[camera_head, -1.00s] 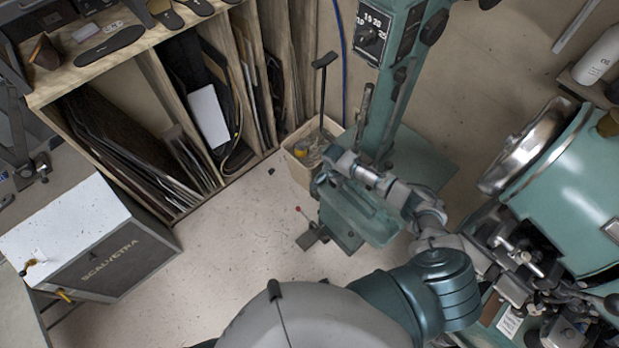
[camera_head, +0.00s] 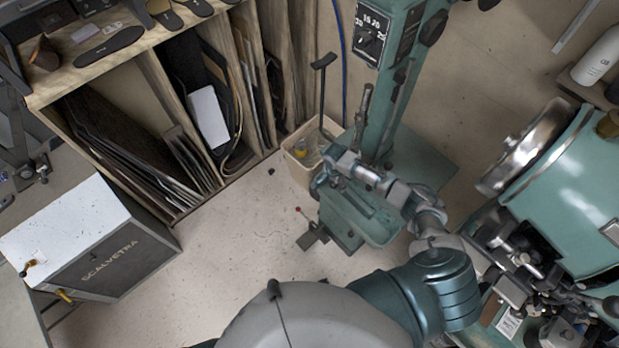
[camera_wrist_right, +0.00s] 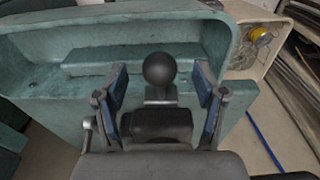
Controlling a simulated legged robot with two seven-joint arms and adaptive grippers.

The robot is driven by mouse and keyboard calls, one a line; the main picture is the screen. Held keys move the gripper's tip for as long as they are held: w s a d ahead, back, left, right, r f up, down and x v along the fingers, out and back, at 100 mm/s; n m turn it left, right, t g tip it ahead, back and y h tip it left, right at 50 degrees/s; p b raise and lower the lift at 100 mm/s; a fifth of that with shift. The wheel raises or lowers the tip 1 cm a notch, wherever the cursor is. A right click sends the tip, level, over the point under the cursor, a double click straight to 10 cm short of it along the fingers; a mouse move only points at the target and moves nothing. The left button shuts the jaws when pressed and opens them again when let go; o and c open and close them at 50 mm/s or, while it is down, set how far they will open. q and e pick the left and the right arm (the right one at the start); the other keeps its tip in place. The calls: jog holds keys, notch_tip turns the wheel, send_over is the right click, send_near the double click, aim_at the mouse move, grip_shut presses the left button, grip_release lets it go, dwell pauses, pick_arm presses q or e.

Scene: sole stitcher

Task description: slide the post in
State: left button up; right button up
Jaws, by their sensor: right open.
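In the right wrist view, a black ball knob (camera_wrist_right: 160,71) on a short pale metal stem stands between the blue-padded fingers of my right gripper (camera_wrist_right: 161,95). The gripper is open, with a gap on both sides of the knob. Behind the knob is a teal trough-shaped casting (camera_wrist_right: 110,50). In the head view, my right gripper (camera_head: 330,172) is at the teal column machine (camera_head: 386,100), above its teal tray (camera_head: 362,215); the arm hides part of it. I cannot tell for certain which part is the post. My left gripper is not in view.
A beige bin (camera_head: 300,165) stands beside the machine, near wooden shelving (camera_head: 150,85) with upright sheets. A small lever with a red tip (camera_head: 298,209) sticks out low. A grey cabinet (camera_head: 105,260) is at left, with open floor (camera_head: 235,240) between. A larger teal machine (camera_head: 570,180) is at right.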

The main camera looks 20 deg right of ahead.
jog(key=r+p, duration=0.1)
jog(key=a+r+p, duration=0.1)
jog(key=r+p, duration=0.3)
jog(key=shift+s+a, duration=0.25)
jog(key=shift+a, duration=0.05)
jog(key=shift+r, duration=0.25)
jog(key=shift+s+a+r, duration=0.1)
jog(key=shift+a+r, duration=0.05)
jog(key=shift+r, duration=0.5)
jog(key=shift+a, duration=0.15)
